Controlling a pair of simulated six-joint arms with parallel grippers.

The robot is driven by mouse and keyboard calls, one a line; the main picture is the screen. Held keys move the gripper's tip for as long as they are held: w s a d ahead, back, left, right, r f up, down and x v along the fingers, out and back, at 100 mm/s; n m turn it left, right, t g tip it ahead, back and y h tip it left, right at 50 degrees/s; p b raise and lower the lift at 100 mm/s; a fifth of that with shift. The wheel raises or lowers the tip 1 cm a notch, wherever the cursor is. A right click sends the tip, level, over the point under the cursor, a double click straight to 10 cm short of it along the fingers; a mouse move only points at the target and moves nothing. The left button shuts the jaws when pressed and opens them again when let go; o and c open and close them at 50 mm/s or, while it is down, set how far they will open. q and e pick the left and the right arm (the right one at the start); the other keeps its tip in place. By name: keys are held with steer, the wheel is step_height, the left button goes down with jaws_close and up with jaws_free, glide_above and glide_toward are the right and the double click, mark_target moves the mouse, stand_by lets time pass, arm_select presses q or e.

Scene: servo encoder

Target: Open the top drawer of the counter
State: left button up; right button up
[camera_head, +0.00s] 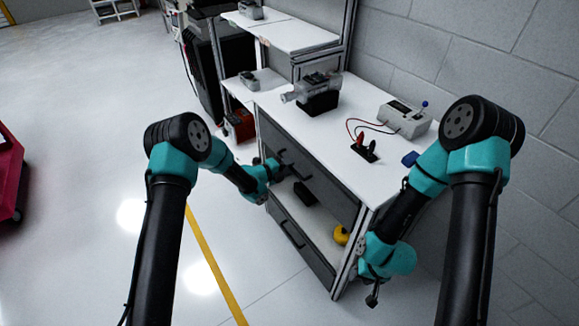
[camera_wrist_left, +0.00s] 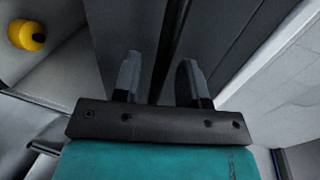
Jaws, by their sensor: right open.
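The counter (camera_head: 385,185) has a white top and a dark grey top drawer (camera_head: 325,180). The drawer front looks flush with the counter, so the drawer appears closed. Its dark handle (camera_head: 297,165) is partly hidden by my left gripper (camera_head: 283,167), which is at the drawer front. In the left wrist view, the two fingers of my left gripper (camera_wrist_left: 160,80) stand apart with a dark bar, seemingly the handle (camera_wrist_left: 172,45), between them. I see no clear contact. My right gripper (camera_head: 372,290) is open and empty, low beside the counter's near right corner.
Below the top drawer is an open shelf with a black object (camera_head: 305,193) and a yellow object (camera_head: 341,234). A lower drawer (camera_head: 300,240) sits beneath. A grey device (camera_head: 405,118) and a black-based machine (camera_head: 318,98) stand on top. Floor left of the counter is clear.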

arm_select(q)
steer(key=shift+w+d+f, duration=0.1)
steer(key=shift+w+d, duration=0.15)
steer(key=shift+d, duration=0.15)
jaws_close()
stand_by(0.4)
